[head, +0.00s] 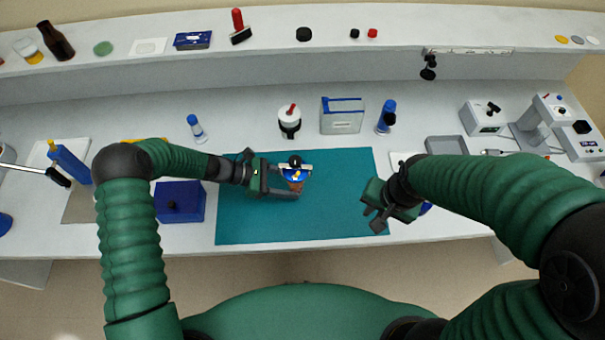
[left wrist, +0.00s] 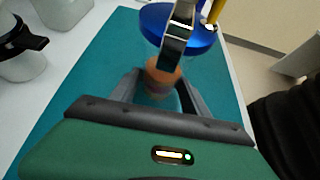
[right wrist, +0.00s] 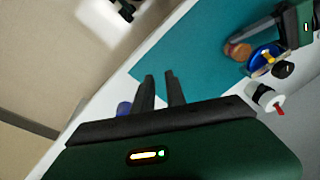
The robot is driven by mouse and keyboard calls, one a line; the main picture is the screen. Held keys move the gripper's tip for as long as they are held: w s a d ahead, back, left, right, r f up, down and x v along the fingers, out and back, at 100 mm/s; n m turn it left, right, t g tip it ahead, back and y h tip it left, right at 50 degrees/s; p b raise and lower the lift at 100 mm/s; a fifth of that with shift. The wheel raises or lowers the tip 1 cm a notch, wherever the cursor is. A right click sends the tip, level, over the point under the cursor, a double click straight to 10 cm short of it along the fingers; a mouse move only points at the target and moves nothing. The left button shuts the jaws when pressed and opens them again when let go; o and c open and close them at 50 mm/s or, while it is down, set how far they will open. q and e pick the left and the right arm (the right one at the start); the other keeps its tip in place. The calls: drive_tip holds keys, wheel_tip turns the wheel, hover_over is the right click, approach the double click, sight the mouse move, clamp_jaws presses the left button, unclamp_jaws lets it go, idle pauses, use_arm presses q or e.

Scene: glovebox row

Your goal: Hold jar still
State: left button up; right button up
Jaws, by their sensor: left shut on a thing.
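In the left wrist view the jar (left wrist: 163,78) shows between the fingers, below a wide blue disc (left wrist: 160,22). A metal strip and a yellow piece lie across the disc, partly hiding it. The right wrist view also shows the jar (right wrist: 238,50), beside the blue disc. My right gripper (head: 378,212) is open and empty over the mat's right edge, apart from the jar.
A blue box (head: 180,203) stands left of the mat. The mat between my grippers is clear.

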sight(297, 175)
use_arm(q)
drive_tip(key=shift+a, duration=0.1)
use_arm(e)
drive_tip(key=w+a+m, duration=0.1)
drive_tip(key=m, duration=0.2)
drive_tip(key=a+m+y, duration=0.1)
drive_tip(key=m, duration=0.2)
drive_tip(key=w+r+m+y, duration=0.1)
drive_tip(key=m, duration=0.2)
drive_tip(key=shift+w+a+m, duration=0.3)
drive_tip(key=shift+a, duration=0.1)
clamp_jaws()
drive_tip(key=w+a+r+m+y, duration=0.3)
drive_tip(key=w+m, duration=0.2)
drive_tip(key=m, duration=0.5)
drive_tip(key=shift+a+r+m+y, duration=0.3)
drive_tip(key=shift+r+m+y, duration=0.1)
use_arm(q)
drive_tip(key=shift+w, duration=0.1)
use_arm(e)
drive_tip(key=w+a+f, duration=0.1)
drive_tip(key=a+f, duration=0.1)
drive_tip(key=w+a+f, duration=0.2)
drive_tip(key=a, duration=0.1)
drive_tip(key=w+a+f, duration=0.1)
drive_tip(key=a+f, duration=0.2)
drive_tip(key=shift+w+a, duration=0.15)
drive_tip(key=shift+w, duration=0.05)
